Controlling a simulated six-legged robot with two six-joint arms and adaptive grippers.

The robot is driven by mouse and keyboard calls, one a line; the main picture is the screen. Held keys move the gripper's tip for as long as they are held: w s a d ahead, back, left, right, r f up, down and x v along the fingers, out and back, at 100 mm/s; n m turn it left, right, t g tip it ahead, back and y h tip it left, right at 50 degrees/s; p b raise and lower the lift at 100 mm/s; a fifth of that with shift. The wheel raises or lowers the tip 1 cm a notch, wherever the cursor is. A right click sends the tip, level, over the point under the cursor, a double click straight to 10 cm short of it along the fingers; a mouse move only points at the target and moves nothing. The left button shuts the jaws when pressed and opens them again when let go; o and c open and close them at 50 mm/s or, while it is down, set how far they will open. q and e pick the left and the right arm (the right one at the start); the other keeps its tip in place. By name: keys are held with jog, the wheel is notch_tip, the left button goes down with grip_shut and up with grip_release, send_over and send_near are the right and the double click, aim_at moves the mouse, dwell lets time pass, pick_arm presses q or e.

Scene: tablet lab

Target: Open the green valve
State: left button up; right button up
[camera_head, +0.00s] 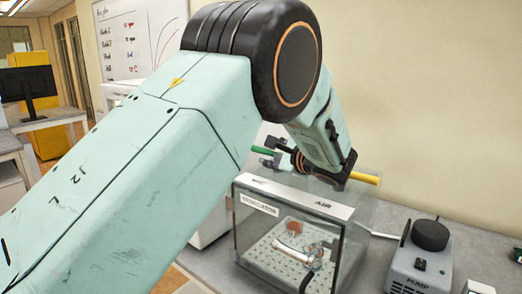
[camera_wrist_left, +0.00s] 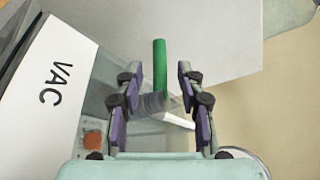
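The green valve handle (camera_head: 262,150) is a short green rod at the top rear of a clear chamber (camera_head: 350,232). In the left wrist view the green handle (camera_wrist_left: 159,66) points up the picture, with a dark grey valve body (camera_wrist_left: 152,103) at its lower end. My left gripper (camera_head: 277,154) is over the chamber's left part, close to the handle. In the left wrist view my left gripper (camera_wrist_left: 160,88) is open, its purple-padded fingers on either side of the handle line with gaps on both sides. My right gripper is not in view.
A yellow handle (camera_head: 365,178) stands at the chamber's right, near the AIR label (camera_head: 323,203). The VAC label (camera_wrist_left: 55,82) shows in the wrist view. A pump (camera_head: 420,258) sits right of the chamber. A board with a metal part lies inside the chamber.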

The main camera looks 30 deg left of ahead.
aim_at(257, 149)
pick_arm(q)
jog(key=shift+s+a+r+p, duration=0.15)
jog(key=shift+s+a, duration=0.05)
jog(key=shift+a, duration=0.35)
jog(key=shift+s+a+r+p, duration=0.15)
jog(key=shift+a, duration=0.4)
jog(key=w+a+f, duration=0.2)
jog(key=a, duration=0.1)
jog(key=shift+w+a, duration=0.15)
jog(key=shift+w, duration=0.2)
jog(key=shift+w+a+f, duration=0.1)
jog(key=shift+w+a, duration=0.05)
jog(key=shift+w, duration=0.1)
jog(key=shift+s+d+r, duration=0.35)
jog(key=shift+s+r, duration=0.25)
jog(key=shift+s, duration=0.05)
jog(key=shift+a, duration=0.1)
jog(key=shift+c, duration=0.6)
jog(key=shift+w+a+f, duration=0.1)
jog(key=shift+a+f, duration=0.05)
jog(key=shift+f, duration=0.05)
jog(key=shift+c, duration=0.6)
jog(key=shift+w+a+f, duration=0.1)
jog(key=shift+w+f, duration=0.15)
jog(key=shift+w, duration=0.15)
jog(key=c, duration=0.3)
jog(key=shift+s+r, duration=0.1)
jog(key=shift+r, duration=0.1)
grip_shut()
